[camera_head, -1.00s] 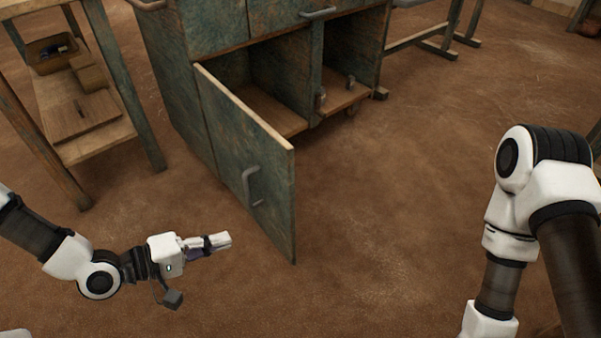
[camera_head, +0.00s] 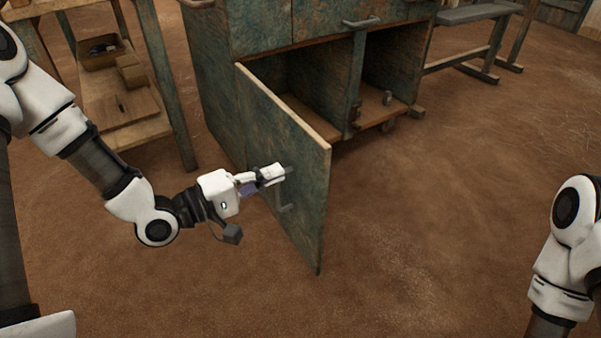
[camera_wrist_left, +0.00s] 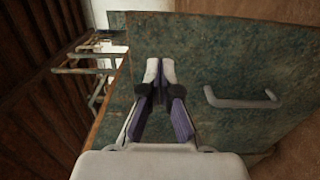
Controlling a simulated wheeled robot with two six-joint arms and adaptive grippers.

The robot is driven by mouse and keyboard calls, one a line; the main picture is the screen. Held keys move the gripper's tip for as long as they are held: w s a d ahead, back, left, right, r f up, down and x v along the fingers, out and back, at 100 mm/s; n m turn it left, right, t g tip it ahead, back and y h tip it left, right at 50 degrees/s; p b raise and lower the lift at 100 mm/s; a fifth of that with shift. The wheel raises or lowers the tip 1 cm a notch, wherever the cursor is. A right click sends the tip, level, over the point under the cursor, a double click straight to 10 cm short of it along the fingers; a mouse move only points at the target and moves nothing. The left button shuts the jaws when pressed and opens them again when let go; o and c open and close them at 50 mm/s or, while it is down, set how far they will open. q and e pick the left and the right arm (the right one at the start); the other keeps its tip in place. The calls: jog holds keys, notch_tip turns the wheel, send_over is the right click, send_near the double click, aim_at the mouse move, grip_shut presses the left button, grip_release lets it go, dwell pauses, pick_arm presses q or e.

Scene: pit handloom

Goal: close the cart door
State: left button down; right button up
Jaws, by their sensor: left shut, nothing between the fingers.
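The cart (camera_head: 213,75) is a worn blue-green cabinet with an open lower front. Its door (camera_head: 265,128) is hinged at the left and stands swung wide open, with a grey bar handle on its outer face; the handle (camera_wrist_left: 240,100) also shows in the left wrist view. My left gripper (camera_head: 284,172) is shut and empty, in front of the door's outer face and partly covering the handle in the head view. In the left wrist view its fingertips (camera_wrist_left: 160,70) point at the door, left of the handle. I cannot tell whether they touch it. My right gripper is out of view.
A wooden shelf stand (camera_head: 141,134) with a basket (camera_head: 101,54) and wooden pieces is left of the cart. A bench (camera_head: 478,48) stands at the back right. The brown floor right of the door is clear.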

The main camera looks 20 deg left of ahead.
aim_at(313, 158)
pick_arm(q)
jog(key=b+x, duration=0.2)
jog(key=x, duration=0.1)
jog(key=b+x, duration=0.1)
jog(key=x, duration=0.1)
jog(key=shift+w+d+f, duration=0.1)
jog(key=shift+d+f, duration=0.1)
jog(key=shift+f, duration=0.05)
jog(key=shift+w+d+r, duration=0.2)
jog(key=shift+w+d, duration=0.1)
jog(key=shift+w, duration=0.15)
jog(key=shift+w, duration=0.1)
